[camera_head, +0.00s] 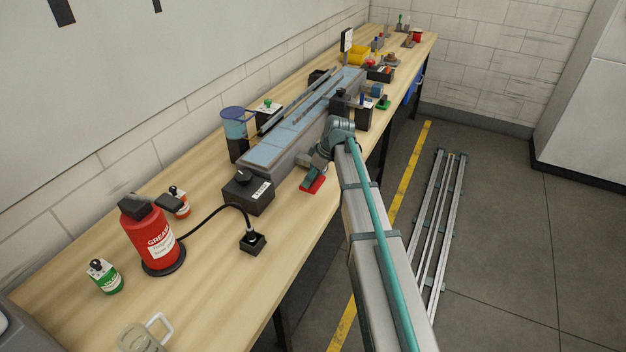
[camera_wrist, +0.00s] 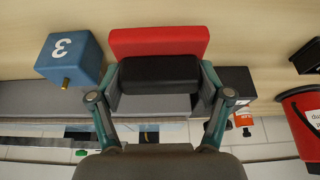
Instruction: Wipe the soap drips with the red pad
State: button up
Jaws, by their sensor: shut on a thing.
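The red pad (camera_head: 313,184) is at the front edge of the wooden bench, in front of the conveyor-like machine. In the wrist view the red pad (camera_wrist: 158,41) lies beyond a black block, its handle (camera_wrist: 158,75). My gripper (camera_wrist: 160,90) is shut on this black handle, with one finger on each side. In the head view my gripper (camera_head: 309,176) is just above the pad, close to the bench top. I cannot tell whether the pad touches the wood. No soap drips can be made out in either view.
The machine (camera_head: 285,140) stands behind the pad. A red grease container (camera_head: 150,235) stands further left. A blue cube marked 3 (camera_wrist: 72,60) is beside the pad.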

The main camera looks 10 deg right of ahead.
jog(key=shift+r+p, duration=0.6)
jog(key=shift+r, duration=1.2)
